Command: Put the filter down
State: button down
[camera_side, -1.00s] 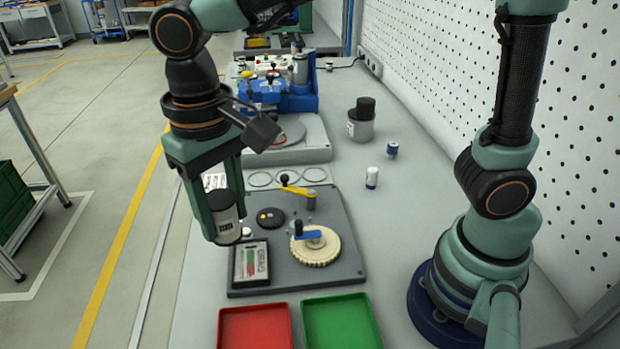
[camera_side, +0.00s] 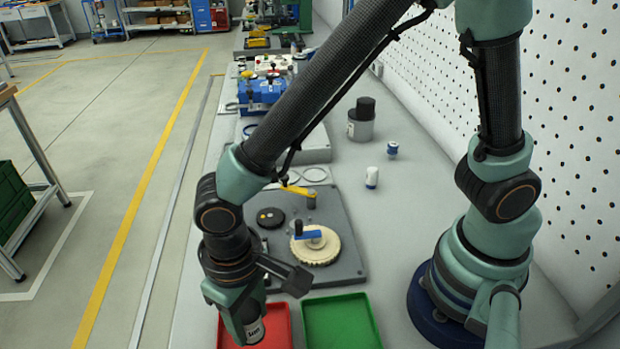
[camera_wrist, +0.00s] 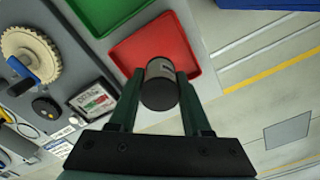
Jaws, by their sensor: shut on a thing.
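The filter is a small dark-capped cylinder with a pale printed label; it shows in the side view (camera_side: 254,331) and in the wrist view (camera_wrist: 159,88). My gripper (camera_side: 250,322) is shut on it, with one finger on either side in the wrist view (camera_wrist: 158,98). In both views the filter overlaps the red tray (camera_side: 279,325), which also shows in the wrist view (camera_wrist: 150,42). The side view shows the gripper pointing down over the tray. I cannot tell whether the filter touches the tray floor.
A green tray (camera_side: 342,322) lies right of the red one. Behind them is a dark fixture plate (camera_side: 345,262) with a cream gear (camera_side: 316,249) and a black disc (camera_side: 270,217). A grey canister (camera_side: 361,124) and small white-and-blue parts stand farther back.

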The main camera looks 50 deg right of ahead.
aim_at(246, 310)
jog(key=shift+f, duration=2.8)
jog(key=shift+f, duration=0.1)
jog(key=shift+c, duration=1.8)
grip_release()
notch_tip(246, 310, up, 12)
jog(key=shift+r, duration=0.1)
jog(key=w+d+r+t, duration=0.1)
jog(key=d+r+t, duration=0.1)
jog(key=d, duration=0.6)
jog(key=w+d+r+m+t, duration=0.1)
jog(key=w+d+r, duration=0.1)
jog(key=d+r, duration=0.3)
jog(key=w+d+r+t, duration=0.2)
jog(key=d+r, duration=0.2)
jog(key=d, duration=0.9)
jog(key=shift+d+m+t, duration=0.25)
jog(key=shift+m+t, duration=0.05)
jog(key=shift+m, duration=0.1)
